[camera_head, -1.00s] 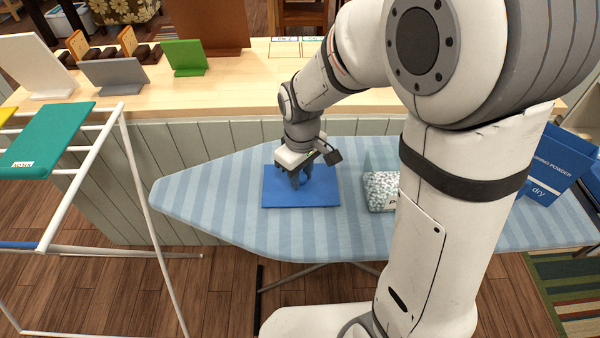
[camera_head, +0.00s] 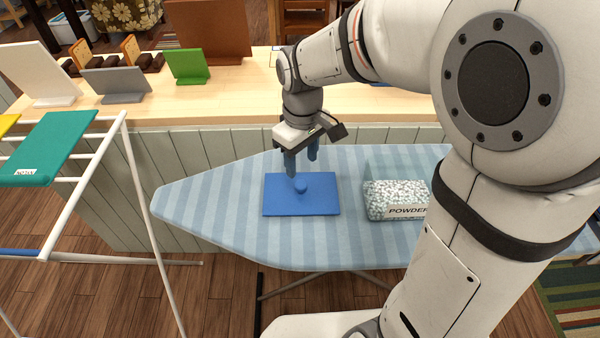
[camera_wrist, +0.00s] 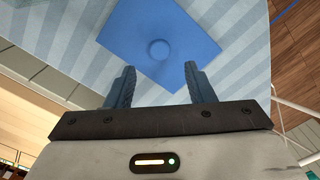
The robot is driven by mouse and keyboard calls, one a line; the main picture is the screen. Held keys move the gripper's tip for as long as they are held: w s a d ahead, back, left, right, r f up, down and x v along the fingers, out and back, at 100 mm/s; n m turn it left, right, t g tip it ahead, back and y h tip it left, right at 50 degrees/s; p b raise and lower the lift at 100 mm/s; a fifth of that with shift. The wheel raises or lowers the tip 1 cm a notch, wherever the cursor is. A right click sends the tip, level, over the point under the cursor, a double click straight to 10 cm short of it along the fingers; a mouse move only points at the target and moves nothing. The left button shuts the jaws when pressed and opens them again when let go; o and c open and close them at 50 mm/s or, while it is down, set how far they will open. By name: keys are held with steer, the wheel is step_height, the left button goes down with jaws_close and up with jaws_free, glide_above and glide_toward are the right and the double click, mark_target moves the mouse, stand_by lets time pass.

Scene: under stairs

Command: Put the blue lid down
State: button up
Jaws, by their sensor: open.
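The blue lid (camera_head: 325,205) is a flat rectangle with a round knob in its middle. It lies flat on the striped ironing board (camera_head: 222,205), left of the powder container. My gripper (camera_head: 301,172) is above the lid and apart from it, fingers pointing down, open and empty. In the wrist view the lid (camera_wrist: 130,38) shows with its knob beyond the two spread fingers (camera_wrist: 158,80), and nothing is between them.
A clear container labelled POWDER (camera_head: 395,200) stands on the board right of the lid. A drying rack (camera_head: 140,190) with a green cloth (camera_head: 45,145) is at the left. A wooden counter (camera_head: 150,110) with several small stands runs behind.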

step_height(320, 180, up, 4)
steer(key=s+d+f+m+t, duration=0.1)
steer(key=s+d+m+t, duration=0.1)
steer(key=s+d+m, duration=0.6)
steer(key=s+d, duration=0.4)
steer(key=shift+s+m+t, duration=0.15)
steer(key=shift+m+t, duration=0.15)
